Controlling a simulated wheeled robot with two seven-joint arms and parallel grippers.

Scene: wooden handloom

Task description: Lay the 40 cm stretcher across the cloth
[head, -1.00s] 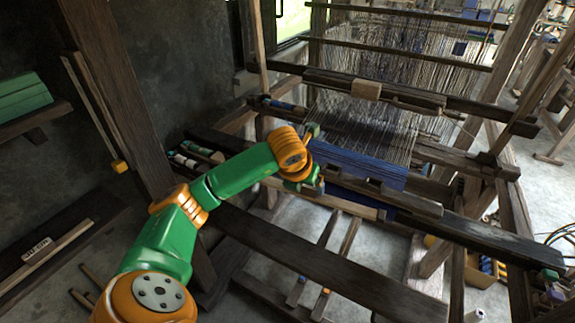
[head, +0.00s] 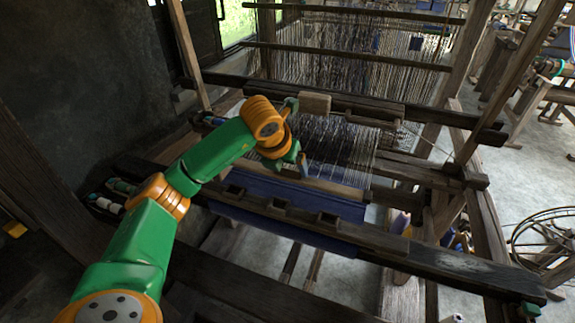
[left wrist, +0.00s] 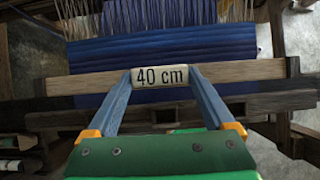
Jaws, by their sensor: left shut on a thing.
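The stretcher (left wrist: 232,72) is a pale wooden bar with a "40 cm" label at its middle; it also shows in the head view (head: 335,187). My left gripper (left wrist: 160,77) is shut on its labelled middle; in the head view the gripper (head: 303,168) is above the loom's front. The blue cloth (left wrist: 160,46) lies just beyond the bar, which runs crosswise over its near part. In the head view the cloth (head: 290,232) also hangs below the front beam. I cannot tell whether the bar touches the cloth. My right gripper is not in view.
The dark front beam (head: 435,258) with notched blocks runs on the near side of the cloth. A beater bar with a wooden block (head: 314,102) and the warp threads (head: 330,55) stand behind. Small spools (head: 108,205) lie at left. A wire wheel (head: 545,240) stands at right.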

